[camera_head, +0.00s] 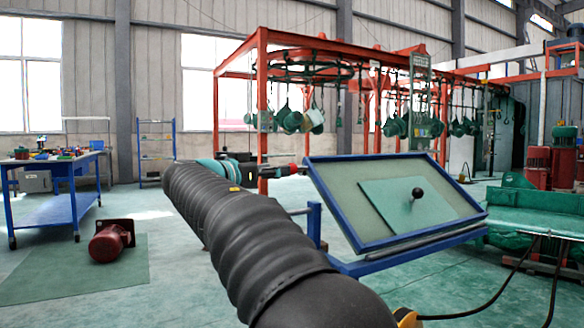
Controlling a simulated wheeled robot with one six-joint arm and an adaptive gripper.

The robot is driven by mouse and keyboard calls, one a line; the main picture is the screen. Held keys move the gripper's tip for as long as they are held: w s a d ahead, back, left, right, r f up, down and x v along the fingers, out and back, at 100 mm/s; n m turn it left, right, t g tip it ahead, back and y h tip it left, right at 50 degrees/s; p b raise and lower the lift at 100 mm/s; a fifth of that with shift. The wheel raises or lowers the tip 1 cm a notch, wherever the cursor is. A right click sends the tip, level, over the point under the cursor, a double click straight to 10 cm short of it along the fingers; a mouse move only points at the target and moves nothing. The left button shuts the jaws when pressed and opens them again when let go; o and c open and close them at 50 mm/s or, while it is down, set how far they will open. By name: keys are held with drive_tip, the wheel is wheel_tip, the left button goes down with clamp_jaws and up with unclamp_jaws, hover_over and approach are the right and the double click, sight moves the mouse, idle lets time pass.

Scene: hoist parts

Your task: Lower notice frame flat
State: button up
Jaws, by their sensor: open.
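The notice frame (335,205) has a blue border around a pale green panel. It stands tilted on a blue stand (390,258), its face sloping toward me. A smaller green plate with a black ball knob (417,193) lies on its panel. My gripper (300,168) is small in view beside the frame's upper left corner. It is open, and nothing shows between its fingers. I cannot tell whether it touches the frame's edge. My black ribbed arm sleeve crosses the foreground and hides part of the floor and stand.
A blue workbench (62,180) with small parts stands at the left. A red motor (110,241) lies on a green mat (60,280). A red rack (262,110) with hanging hoist parts stands behind. Green machinery (535,215) and black cables (520,262) are at the right.

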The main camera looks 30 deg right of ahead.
sight(292, 168)
drive_tip(key=x, duration=0.7)
drive_tip(key=shift+w+d+p, duration=0.1)
drive_tip(key=shift+p, duration=0.3)
clamp_jaws()
